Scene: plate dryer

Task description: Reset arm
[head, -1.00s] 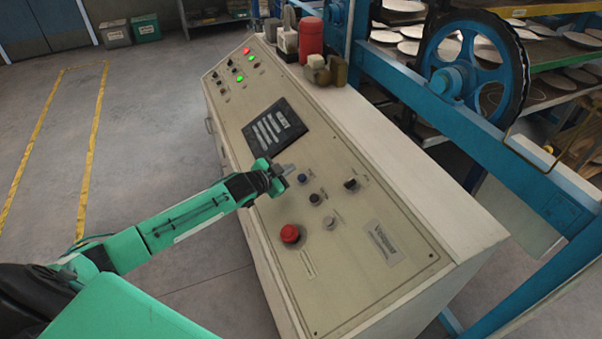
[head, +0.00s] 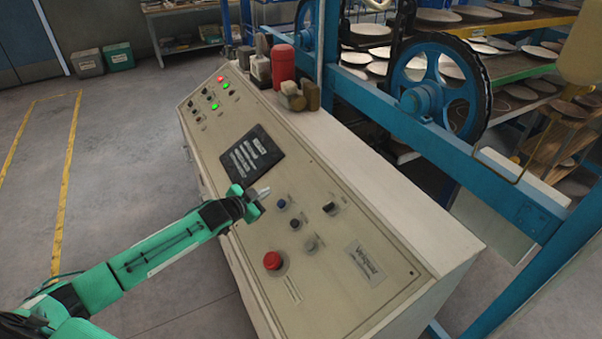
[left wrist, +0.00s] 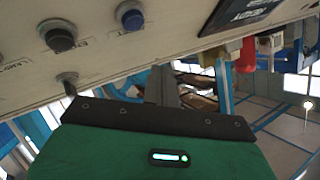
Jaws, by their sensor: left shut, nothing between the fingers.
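My left arm comes in from the left in the head view, and its gripper (head: 258,192) is shut and empty. It hangs over the near edge of the sloped control panel (head: 345,220), just left of a dark blue button (head: 282,204). In the left wrist view the shut fingers (left wrist: 162,86) point away below the panel's buttons, with a blue button (left wrist: 130,15) and a dark button (left wrist: 58,35) close by. I cannot tell whether the fingers touch the panel. My right gripper is out of view.
A red emergency button (head: 272,260), a black selector knob (head: 330,209) and a dark label plate (head: 251,154) sit on the panel. A red cylinder (head: 283,66) stands on the console's top. A blue machine frame with a wheel (head: 425,92) stands behind. Floor at left is clear.

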